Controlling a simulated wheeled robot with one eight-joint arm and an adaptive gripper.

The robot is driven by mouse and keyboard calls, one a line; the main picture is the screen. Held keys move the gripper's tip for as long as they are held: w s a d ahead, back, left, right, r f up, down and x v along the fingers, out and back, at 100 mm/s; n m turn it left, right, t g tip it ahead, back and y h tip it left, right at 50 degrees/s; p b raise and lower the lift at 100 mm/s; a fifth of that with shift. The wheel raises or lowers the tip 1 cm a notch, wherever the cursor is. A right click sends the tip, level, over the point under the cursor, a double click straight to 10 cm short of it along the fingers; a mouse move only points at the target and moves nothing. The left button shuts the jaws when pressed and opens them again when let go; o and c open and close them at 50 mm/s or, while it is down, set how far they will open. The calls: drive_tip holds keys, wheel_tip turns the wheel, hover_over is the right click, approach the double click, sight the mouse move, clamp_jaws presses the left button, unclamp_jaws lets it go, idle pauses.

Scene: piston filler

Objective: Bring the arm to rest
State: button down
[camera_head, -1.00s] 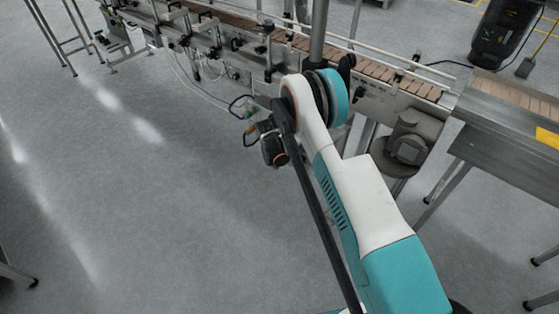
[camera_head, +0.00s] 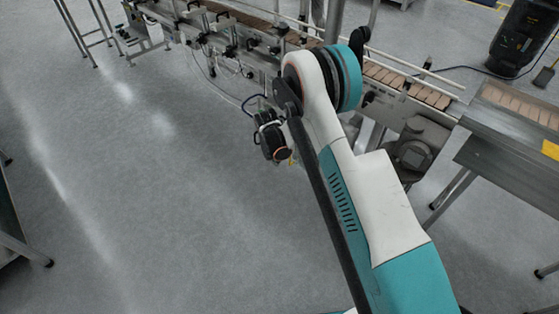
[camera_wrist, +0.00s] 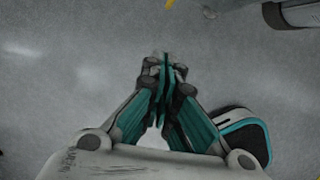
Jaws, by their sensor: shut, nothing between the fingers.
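My gripper (camera_wrist: 163,62) shows in the wrist view with its two teal-padded fingers together and nothing between them. It points down over bare grey floor. In the head view, my white and teal arm rises from the lower right and bends at an elbow in front of the conveyor. The gripper itself cannot be made out in the head view, where a dark wrist part shows beside the elbow.
A conveyor (camera_head: 400,82) with brown slats runs across the back. A grey motor (camera_head: 415,150) hangs under it. Another table's edge shows at far left. The floor (camera_head: 170,220) at left is clear.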

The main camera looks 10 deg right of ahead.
drive_tip(key=shift+s+a+r, duration=0.1)
drive_tip(key=shift+r, duration=0.35)
drive_tip(key=shift+r, duration=0.1)
drive_tip(key=s+d+r+m+t, duration=0.1)
drive_tip(key=s+d+r+m, duration=0.2)
drive_tip(key=r, duration=0.8)
drive_tip(key=s+d+r+m+y, duration=0.1)
drive_tip(key=s+d+r+m, duration=0.3)
drive_tip(key=r, duration=0.6)
drive_tip(key=s+r+m+t, duration=0.1)
drive_tip(key=s+r+m, duration=0.3)
drive_tip(key=r, duration=0.7)
drive_tip(key=s+d+r+m+t, duration=0.1)
drive_tip(key=s+d+r+m, duration=0.3)
drive_tip(key=s+r+m, duration=0.6)
drive_tip(key=s+d+f+m+t, duration=0.1)
drive_tip(key=s+m, duration=0.6)
drive_tip(key=s, duration=0.8)
drive_tip(key=shift+s+d+f+t+y, duration=0.2)
drive_tip(key=shift+s+d+t+y, duration=0.2)
drive_tip(key=shift+d+t, duration=0.15)
